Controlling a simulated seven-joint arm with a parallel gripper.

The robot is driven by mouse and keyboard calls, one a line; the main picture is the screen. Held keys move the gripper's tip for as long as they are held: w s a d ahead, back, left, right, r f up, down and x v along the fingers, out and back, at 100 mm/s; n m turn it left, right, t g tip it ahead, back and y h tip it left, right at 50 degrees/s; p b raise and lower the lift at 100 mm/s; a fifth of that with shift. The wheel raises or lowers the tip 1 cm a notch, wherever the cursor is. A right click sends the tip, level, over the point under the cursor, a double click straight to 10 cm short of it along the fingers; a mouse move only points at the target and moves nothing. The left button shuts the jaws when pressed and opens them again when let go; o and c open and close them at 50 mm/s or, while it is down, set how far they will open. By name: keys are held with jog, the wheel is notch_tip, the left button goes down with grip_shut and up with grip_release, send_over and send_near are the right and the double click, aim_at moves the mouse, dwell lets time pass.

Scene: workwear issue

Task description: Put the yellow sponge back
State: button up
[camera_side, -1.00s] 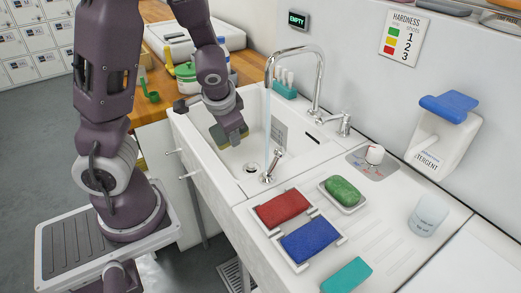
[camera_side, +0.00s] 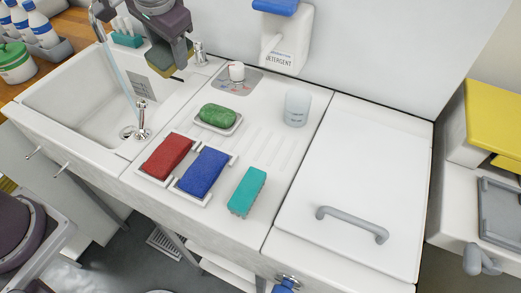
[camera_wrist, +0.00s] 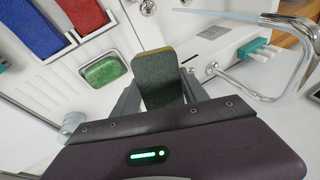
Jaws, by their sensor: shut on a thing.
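The yellow sponge (camera_side: 163,60) has a dark green scouring side and a thin yellow edge. My gripper (camera_side: 170,52) is shut on it and holds it above the back right rim of the sink. In the wrist view the sponge (camera_wrist: 158,82) shows its dark side between my fingers. A red sponge (camera_side: 167,157) and a blue sponge (camera_side: 203,172) lie side by side in white holders with raised corners on the drainboard.
Green soap (camera_side: 217,115) sits in a white dish. A frosted cup (camera_side: 297,108), tap knob (camera_side: 236,72) and detergent dispenser (camera_side: 285,38) are along the back. The sink (camera_side: 85,95) has running water. A white lid with a grey handle (camera_side: 352,225) is at right.

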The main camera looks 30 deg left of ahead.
jog(key=d+f+n+g+h, duration=0.1)
jog(key=d+f+g+h, duration=0.1)
jog(key=d, duration=1.2)
jog(key=n+g+h, duration=0.1)
send_over(271, 159)
notch_tip(271, 159, down, 2)
notch_tip(271, 159, down, 10)
jog(key=shift+r, duration=0.15)
jog(key=o, duration=1.3)
jog(key=shift+f, duration=0.2)
notch_tip(271, 159, up, 12)
jog(key=shift+r, duration=0.2)
